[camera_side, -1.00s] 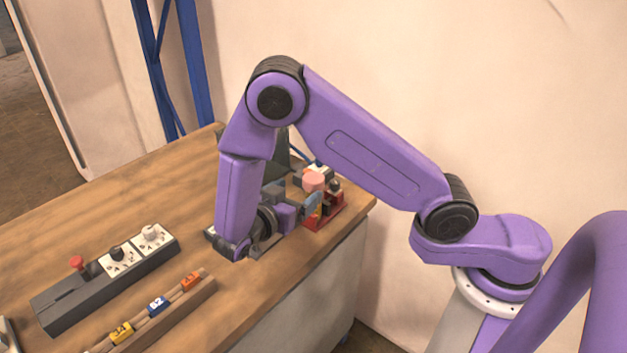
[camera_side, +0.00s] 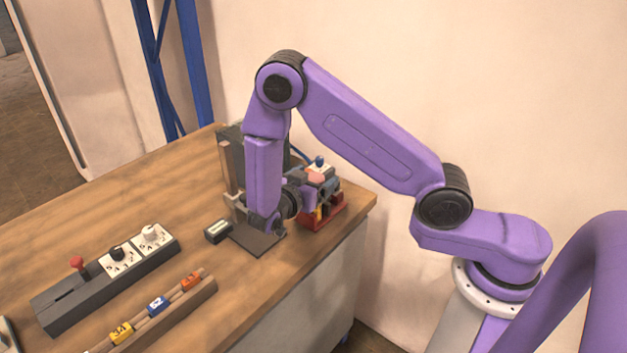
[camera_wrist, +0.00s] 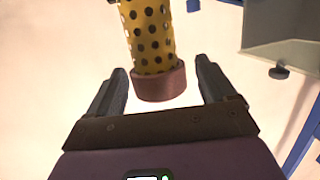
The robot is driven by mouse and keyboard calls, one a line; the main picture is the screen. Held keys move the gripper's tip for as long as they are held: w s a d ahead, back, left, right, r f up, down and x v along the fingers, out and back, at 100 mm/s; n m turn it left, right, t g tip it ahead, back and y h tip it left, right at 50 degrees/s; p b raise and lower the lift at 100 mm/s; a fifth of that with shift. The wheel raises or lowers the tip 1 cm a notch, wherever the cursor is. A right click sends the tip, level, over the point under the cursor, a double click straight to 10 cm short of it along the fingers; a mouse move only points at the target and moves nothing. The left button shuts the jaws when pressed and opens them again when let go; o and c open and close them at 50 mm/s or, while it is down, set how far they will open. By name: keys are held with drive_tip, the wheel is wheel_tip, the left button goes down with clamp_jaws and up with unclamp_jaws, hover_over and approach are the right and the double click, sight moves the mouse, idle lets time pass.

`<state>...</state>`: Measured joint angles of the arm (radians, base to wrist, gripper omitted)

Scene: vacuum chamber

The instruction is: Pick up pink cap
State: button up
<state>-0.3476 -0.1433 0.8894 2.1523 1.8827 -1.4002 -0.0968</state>
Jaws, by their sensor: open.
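The pink cap (camera_wrist: 160,84) sits on the end of a yellow cylinder (camera_wrist: 150,38) with black dots in the wrist view. It lies between the two fingers of my gripper (camera_wrist: 161,68), with a gap on each side. My gripper is open and holds nothing. In the side view the pink cap (camera_side: 316,177) shows at the red rack (camera_side: 328,217), partly hidden by my gripper (camera_side: 308,190), which reaches toward it from the left.
A dark plate (camera_side: 257,242) and a small black box (camera_side: 217,231) lie left of the rack. A dark upright stand (camera_side: 232,150) rises behind my wrist. A switch panel (camera_side: 110,275) and a wooden rail with labelled blocks (camera_side: 170,312) lie at the front left. The table's middle is clear.

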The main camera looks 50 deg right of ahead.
drive_tip(key=c, duration=1)
drive_tip(key=shift+c, duration=0.2)
